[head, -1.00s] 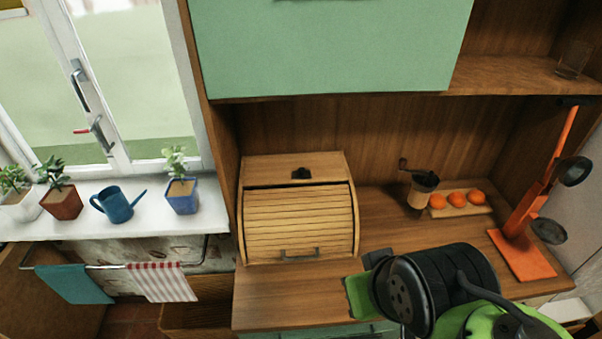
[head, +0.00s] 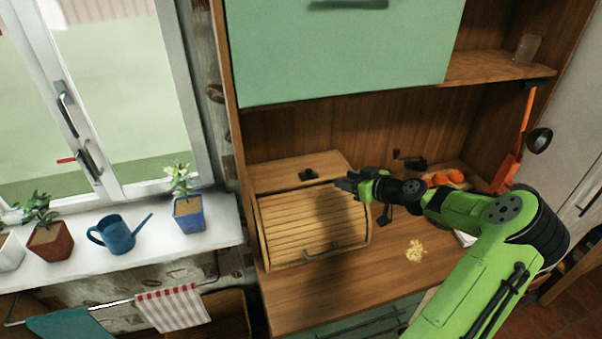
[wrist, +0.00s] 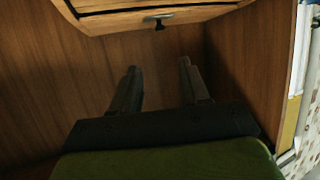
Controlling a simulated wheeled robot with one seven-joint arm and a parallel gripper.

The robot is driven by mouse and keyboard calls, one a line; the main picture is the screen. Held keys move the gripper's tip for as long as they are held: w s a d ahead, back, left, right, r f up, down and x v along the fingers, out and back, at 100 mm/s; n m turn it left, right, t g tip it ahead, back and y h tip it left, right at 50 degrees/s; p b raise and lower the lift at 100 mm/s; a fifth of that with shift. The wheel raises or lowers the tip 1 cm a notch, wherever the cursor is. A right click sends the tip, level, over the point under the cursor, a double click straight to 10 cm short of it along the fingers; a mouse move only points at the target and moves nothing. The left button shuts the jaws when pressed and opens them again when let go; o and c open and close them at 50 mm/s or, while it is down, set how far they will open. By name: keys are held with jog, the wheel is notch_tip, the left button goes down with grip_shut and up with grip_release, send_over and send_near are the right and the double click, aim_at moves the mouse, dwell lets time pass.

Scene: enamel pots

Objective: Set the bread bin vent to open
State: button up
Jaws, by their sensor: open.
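The wooden bread bin (head: 315,225) stands on the counter with its slatted roll front down. Its vent (head: 307,174) is a small dark piece on the flat top; its setting is too small to read. My gripper (head: 345,184) is open and empty, right of the vent near the bin's upper right edge. In the wrist view, the spread fingers (wrist: 158,78) point toward what seems to be the bin, at the top edge. A small dark knob on a pale plate, apparently the vent (wrist: 159,20), shows there beyond the fingertips, apart from them.
A green cabinet door (head: 345,50) hangs above the bin. A coffee grinder (head: 410,162) and oranges (head: 447,178) stand at the back right, partly behind my arm. Crumbs (head: 415,251) lie on the counter. Potted plants and a blue watering can (head: 116,235) line the windowsill.

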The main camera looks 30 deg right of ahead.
aim_at(308, 170)
jog(key=p+x, duration=0.2)
jog(key=x, duration=1.3)
jog(key=shift+w+a+f, duration=0.1)
jog(key=shift+w+f, duration=0.05)
jog(key=shift+w, duration=0.1)
jog(key=shift+s, duration=0.1)
grip_shut()
jog(key=shift+a, duration=0.1)
